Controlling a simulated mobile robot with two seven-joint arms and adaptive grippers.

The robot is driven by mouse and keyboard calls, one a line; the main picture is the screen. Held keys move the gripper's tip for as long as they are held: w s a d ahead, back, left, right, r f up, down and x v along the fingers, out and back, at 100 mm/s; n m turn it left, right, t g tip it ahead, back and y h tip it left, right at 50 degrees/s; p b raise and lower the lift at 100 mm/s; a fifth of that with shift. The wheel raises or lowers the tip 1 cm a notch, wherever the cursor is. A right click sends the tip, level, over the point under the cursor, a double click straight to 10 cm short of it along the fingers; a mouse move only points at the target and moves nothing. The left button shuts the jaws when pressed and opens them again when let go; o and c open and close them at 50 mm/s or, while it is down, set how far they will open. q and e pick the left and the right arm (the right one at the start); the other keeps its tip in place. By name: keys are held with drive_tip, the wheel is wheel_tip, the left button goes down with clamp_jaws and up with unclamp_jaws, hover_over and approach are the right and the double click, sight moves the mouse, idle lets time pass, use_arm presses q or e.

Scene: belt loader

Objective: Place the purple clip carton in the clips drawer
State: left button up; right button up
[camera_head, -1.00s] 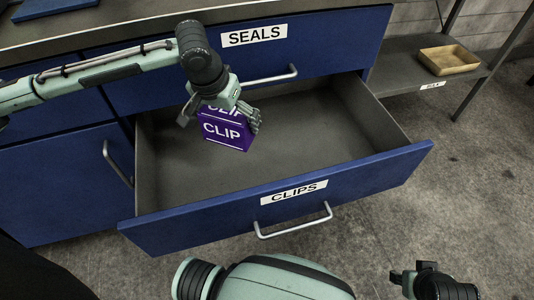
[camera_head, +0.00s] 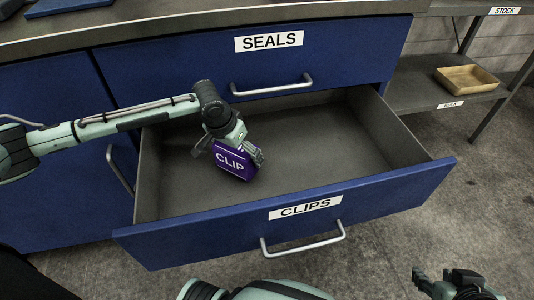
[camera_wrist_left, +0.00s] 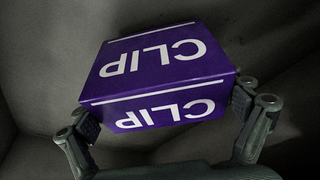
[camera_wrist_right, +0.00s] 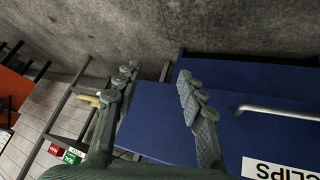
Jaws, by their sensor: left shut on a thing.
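The purple clip carton (camera_head: 233,162) with white CLIP lettering is inside the open clips drawer (camera_head: 300,214), toward its left half. It fills the middle of the left wrist view (camera_wrist_left: 160,75). My left gripper (camera_head: 232,153) is shut on the carton from above, with one finger on each side. Whether the carton's underside touches the drawer floor I cannot tell. The drawer front bears a CLIPS label and a bar handle. My right gripper (camera_head: 447,282) is outside the drawer at the lower right; in the right wrist view its fingers (camera_wrist_right: 155,95) are apart with nothing between them.
The seals drawer (camera_head: 270,75) above is closed. A grey worktop (camera_head: 200,25) runs along the top. A shelf at the right holds a tan tray (camera_head: 467,79). The drawer's right half is empty, and its walls stand around the carton.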

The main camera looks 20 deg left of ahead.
use_arm(q)
drive_tip(key=w+d, duration=0.2)
drive_tip(key=d, duration=0.1)
drive_tip(key=shift+w+d, duration=0.2)
drive_tip(key=shift+d, duration=0.1)
drive_tip(key=w+d, duration=0.1)
drive_tip(key=d, duration=0.1)
drive_tip(key=shift+w+d, duration=0.3)
drive_tip(key=shift+w, duration=0.1)
drive_tip(key=shift+f+b, duration=0.35)
drive_tip(key=shift+f, duration=0.4)
use_arm(e)
drive_tip(key=w+a+r+t, duration=0.1)
drive_tip(key=w+a+r+t+y, duration=0.1)
drive_tip(key=w+a, duration=0.1)
drive_tip(key=shift+w+a+r, duration=0.15)
drive_tip(key=shift+w+r, duration=0.05)
use_arm(q)
drive_tip(key=shift+f, duration=0.1)
drive_tip(key=o, duration=0.9)
use_arm(e)
drive_tip(key=shift+s+d+f, duration=0.15)
drive_tip(key=shift+d, duration=0.05)
